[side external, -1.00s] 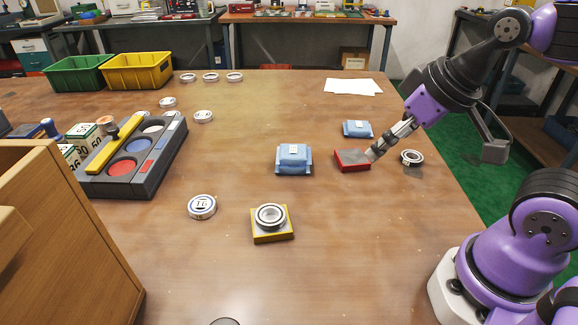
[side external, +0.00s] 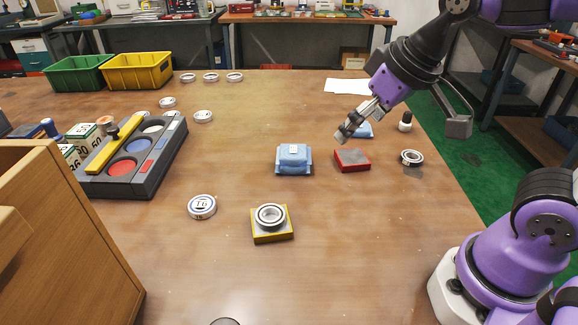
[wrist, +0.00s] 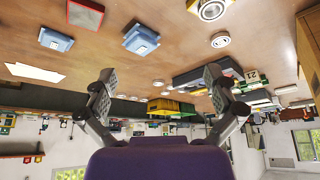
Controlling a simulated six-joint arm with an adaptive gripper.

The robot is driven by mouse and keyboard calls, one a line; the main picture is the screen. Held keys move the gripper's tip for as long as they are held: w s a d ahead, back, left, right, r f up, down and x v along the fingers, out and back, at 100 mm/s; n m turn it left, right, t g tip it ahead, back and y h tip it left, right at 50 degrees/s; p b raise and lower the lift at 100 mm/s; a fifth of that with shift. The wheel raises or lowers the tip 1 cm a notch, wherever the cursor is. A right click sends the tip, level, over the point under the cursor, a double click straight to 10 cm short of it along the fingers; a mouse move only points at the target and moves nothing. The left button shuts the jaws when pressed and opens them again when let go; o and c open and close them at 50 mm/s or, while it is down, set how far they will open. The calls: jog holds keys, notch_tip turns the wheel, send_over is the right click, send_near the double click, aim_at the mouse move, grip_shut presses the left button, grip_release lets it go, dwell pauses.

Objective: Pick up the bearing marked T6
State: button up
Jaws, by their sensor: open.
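The bearing marked T6 (side external: 202,206) lies flat on the table, left of the yellow block, with its marking facing up. In the wrist view a pale round bearing (wrist: 220,39) lies near the yellow block and appears to be the same one; its marking is too small to read there. My gripper (side external: 346,132) is open and empty, in the air over the right part of the table, well away from T6. In the wrist view my gripper (wrist: 160,74) shows its two fingers spread with nothing between them.
A bearing ring sits on the yellow block (side external: 272,238). A blue pad (side external: 294,160), a red block (side external: 352,160) and another ring (side external: 411,158) stand to the right. A dark tray (side external: 110,189) and wooden cabinet (side external: 75,240) flank the left. The table around T6 is clear.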

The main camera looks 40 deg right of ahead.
jog(key=w+a, duration=0.5)
jog(key=w, duration=0.2)
jog(key=n+g, duration=0.1)
send_near(203, 205)
jog(key=f, duration=0.1)
jog(key=w+f, duration=0.1)
jog(key=shift+d+f, duration=0.35)
jog(key=shift+d, duration=0.05)
jog(key=shift+a+x, duration=0.2)
jog(key=shift+x, duration=1.15)
jog(key=shift+a+x, duration=0.2)
jog(key=shift+x, duration=1.15)
jog(key=c, duration=1.4)
